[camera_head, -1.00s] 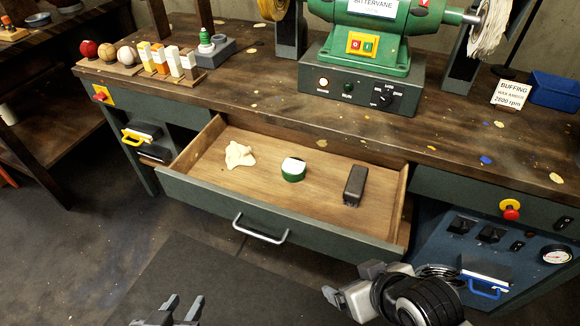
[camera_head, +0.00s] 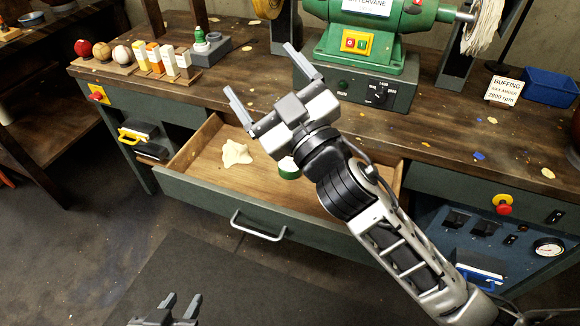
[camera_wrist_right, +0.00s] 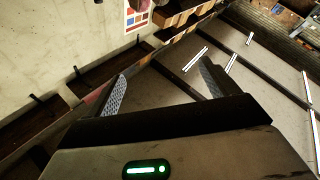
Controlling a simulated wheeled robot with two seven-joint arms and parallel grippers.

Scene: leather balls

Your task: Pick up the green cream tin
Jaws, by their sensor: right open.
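The green cream tin (camera_head: 289,170) with a white lid lies in the open drawer (camera_head: 205,195). It is partly hidden behind my right gripper and wrist. My right gripper (camera_head: 262,76) is raised above the drawer, its fingers spread and empty, pointing up and to the left past the tin. In the right wrist view the two fingers (camera_wrist_right: 165,92) are wide apart with nothing between them. That view faces the wall and ceiling, and the tin is not in it. My left gripper (camera_head: 181,308) is low at the bottom edge, its two fingers apart and empty.
A cream-coloured cloth (camera_head: 236,153) lies left of the tin in the drawer. The drawer's metal handle (camera_head: 259,227) faces front. On the bench stand a green buffing machine (camera_head: 358,45), wax bars (camera_head: 160,58), balls (camera_head: 102,51), and a blue bin (camera_head: 549,88).

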